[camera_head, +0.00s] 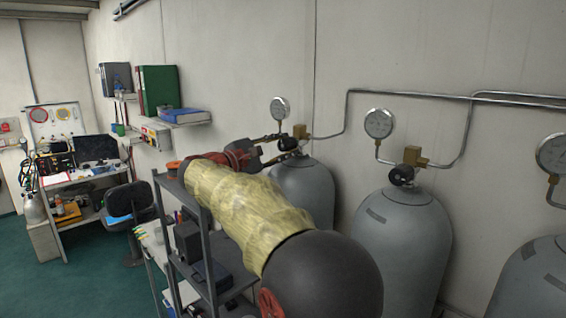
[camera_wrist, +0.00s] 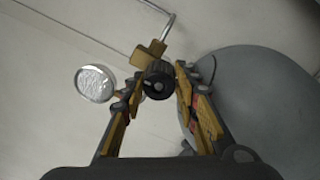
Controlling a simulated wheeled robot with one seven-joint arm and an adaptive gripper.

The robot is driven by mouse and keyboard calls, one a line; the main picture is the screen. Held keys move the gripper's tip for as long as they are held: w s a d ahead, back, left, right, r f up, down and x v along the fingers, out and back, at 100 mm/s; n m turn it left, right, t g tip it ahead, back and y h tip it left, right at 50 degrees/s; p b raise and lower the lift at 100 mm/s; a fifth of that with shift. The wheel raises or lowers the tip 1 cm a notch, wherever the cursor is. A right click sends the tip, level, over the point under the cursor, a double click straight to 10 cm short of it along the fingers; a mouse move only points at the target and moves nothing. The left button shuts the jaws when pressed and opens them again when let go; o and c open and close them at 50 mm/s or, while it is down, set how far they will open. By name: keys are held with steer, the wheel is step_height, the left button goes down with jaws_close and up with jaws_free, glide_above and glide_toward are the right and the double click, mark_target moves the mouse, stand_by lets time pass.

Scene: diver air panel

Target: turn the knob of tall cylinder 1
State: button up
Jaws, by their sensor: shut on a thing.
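Several tall grey cylinders stand along the wall; no number shows on them. The leftmost one (camera_head: 308,192) has a black knob (camera_head: 288,143) at its top, beside a brass valve block (camera_head: 300,131) and a round gauge (camera_head: 279,108). My gripper (camera_head: 276,146) reaches this knob from the left. In the wrist view, the black knob (camera_wrist: 159,76) sits between the tips of my gripper (camera_wrist: 157,82), which is shut on it. The brass block (camera_wrist: 149,54) is just beyond, the gauge (camera_wrist: 95,83) to the left, and the grey cylinder (camera_wrist: 262,100) to the right. My arm hides part of the leftmost cylinder's body.
The middle cylinder (camera_head: 402,245) and right cylinder (camera_head: 535,280) have their own gauges and pipes. A grey metal shelf (camera_head: 205,240) stands close under my arm. A wall shelf (camera_head: 185,122) with binders is at the back left. Green floor (camera_head: 95,285) is open at the left.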

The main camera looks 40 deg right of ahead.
steer(key=m+b, duration=0.4)
steer(key=b, duration=0.1)
steer(key=shift+f+m, duration=0.3)
steer(key=shift+m, duration=0.1)
steer(key=m+b, duration=0.4)
steer(key=b, duration=0.1)
steer(key=shift+w+m, duration=0.1)
steer(key=shift+m, duration=0.3)
steer(key=m+b, duration=0.4)
steer(key=m, duration=0.1)
steer(key=shift+m+g, duration=0.3)
steer(key=shift+r+m+b, duration=0.15)
steer(key=shift+m+b, duration=1.2)
steer(key=shift+m, duration=0.55)
steer(key=o, duration=1.2)
steer(key=shift+r+m, duration=0.2)
steer(key=shift+m, duration=0.1)
steer(key=shift+c, duration=0.2)
